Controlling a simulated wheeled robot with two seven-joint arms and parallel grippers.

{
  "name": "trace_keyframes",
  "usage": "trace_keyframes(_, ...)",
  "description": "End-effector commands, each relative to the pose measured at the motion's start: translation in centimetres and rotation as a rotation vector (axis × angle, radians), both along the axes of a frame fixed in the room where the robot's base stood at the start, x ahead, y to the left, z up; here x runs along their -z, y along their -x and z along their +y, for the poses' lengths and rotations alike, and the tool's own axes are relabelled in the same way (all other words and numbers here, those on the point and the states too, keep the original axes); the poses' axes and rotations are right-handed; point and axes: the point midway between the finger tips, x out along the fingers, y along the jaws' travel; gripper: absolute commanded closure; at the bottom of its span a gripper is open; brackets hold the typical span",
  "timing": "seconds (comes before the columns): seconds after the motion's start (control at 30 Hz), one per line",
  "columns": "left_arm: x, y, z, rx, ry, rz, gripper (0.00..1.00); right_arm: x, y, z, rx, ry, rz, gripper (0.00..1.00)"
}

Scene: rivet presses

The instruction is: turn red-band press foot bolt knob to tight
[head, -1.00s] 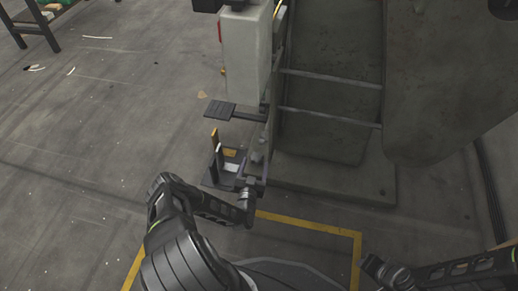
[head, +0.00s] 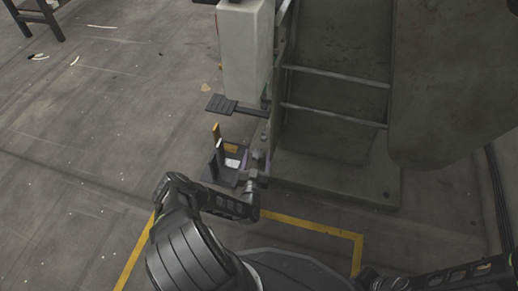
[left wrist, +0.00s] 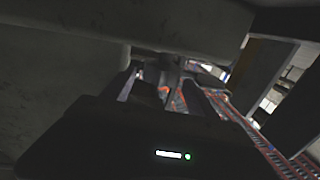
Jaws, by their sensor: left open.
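The press (head: 247,55) stands at the top centre of the head view, a pale grey box above a dark foot pedal (head: 236,105). My left gripper (head: 251,178) is at the press's low base, beside the dark bracket with upright plates (head: 218,165). The left wrist view shows its two fingers (left wrist: 164,88) apart, with a dark knob-like part (left wrist: 170,70) between or just beyond them. I cannot tell whether they touch it. In the head view the gripper hides the foot bolt knob.
A large grey machine body (head: 335,100) with a wide base plate (head: 340,180) stands right of the pedal. Yellow floor lines (head: 310,226) run in front. The floor (head: 100,130) at left is mostly clear, with a dark table (head: 35,18) at top left.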

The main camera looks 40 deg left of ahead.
Motion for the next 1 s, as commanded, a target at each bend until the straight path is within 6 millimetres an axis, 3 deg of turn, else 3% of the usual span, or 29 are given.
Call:
trace_keyframes(0.3, 0.3, -3.9, 2.1, -0.001, -0.001, 0.0, 0.33, 2.0, -0.4, -0.1, 0.002, -0.004, -0.002, 1.0)
trace_keyframes(0.67, 0.0, -4.4, 2.4, 0.0, 0.0, 0.001, 0.33, 2.0, -0.4, -0.1, 0.003, -0.004, -0.003, 1.0)
trace_keyframes(1.0, 0.0, -4.4, 2.4, -0.001, 0.0, 0.001, 0.61, 2.0, -0.4, -0.1, 0.002, -0.004, -0.002, 1.0)
